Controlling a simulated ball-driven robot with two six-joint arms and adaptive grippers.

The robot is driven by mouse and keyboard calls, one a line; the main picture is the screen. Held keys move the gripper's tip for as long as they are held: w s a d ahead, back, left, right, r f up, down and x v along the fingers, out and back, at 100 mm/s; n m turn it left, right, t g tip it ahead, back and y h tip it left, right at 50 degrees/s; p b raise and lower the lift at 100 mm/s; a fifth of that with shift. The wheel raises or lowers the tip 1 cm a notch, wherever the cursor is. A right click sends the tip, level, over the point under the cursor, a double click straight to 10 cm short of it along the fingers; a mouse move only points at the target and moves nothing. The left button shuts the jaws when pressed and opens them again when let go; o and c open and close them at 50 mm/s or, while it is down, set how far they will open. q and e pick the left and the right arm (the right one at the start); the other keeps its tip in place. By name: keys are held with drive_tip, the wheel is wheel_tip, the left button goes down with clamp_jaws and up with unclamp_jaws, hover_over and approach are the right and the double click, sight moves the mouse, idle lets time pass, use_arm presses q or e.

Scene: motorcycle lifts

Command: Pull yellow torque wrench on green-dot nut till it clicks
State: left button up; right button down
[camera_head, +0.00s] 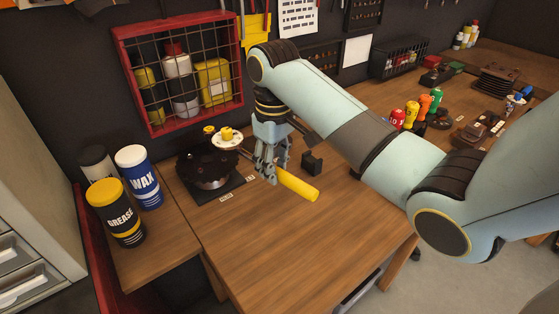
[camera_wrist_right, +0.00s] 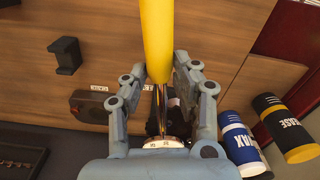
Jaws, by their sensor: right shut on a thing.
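The torque wrench's yellow handle (camera_head: 299,186) sticks out to the right of my right gripper (camera_head: 270,174), above the wooden bench. The gripper is shut on the wrench. In the right wrist view the yellow handle (camera_wrist_right: 157,40) runs up from between the fingers (camera_wrist_right: 160,72), with a metal shaft (camera_wrist_right: 162,112) below it. The shaft leads toward a pale disc (camera_head: 227,139) with yellow parts on it, over a dark round fixture (camera_head: 207,171). I cannot make out the green-dot nut. My left gripper is not in view.
Grease (camera_head: 117,213) and wax (camera_head: 139,178) cans stand left of the fixture. A small black holder (camera_head: 312,162) stands behind the handle. A red wire cage (camera_head: 180,75) hangs on the wall. Colored bottles (camera_head: 411,113) stand farther right. The bench's front is clear.

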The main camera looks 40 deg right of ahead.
drive_tip(key=shift+s+a+m, duration=0.1)
drive_tip(key=shift+a+m, duration=1)
drive_tip(key=shift+a, duration=0.9)
drive_tip(key=shift+w+a+m, duration=0.15)
drive_tip(key=shift+a+m, duration=0.3)
drive_tip(key=shift+a, duration=0.45)
drive_tip(key=shift+w+a+m, duration=0.2)
drive_tip(key=shift+a+m, duration=0.3)
drive_tip(key=shift+a, duration=0.45)
drive_tip(key=shift+w+a+m, duration=0.15)
drive_tip(key=shift+a+m, duration=0.3)
drive_tip(key=shift+a, duration=0.45)
drive_tip(key=a, duration=0.1)
drive_tip(key=w+a+m, duration=0.1)
drive_tip(key=a+m, duration=0.1)
drive_tip(key=a, duration=0.1)
drive_tip(key=shift+w, duration=0.4)
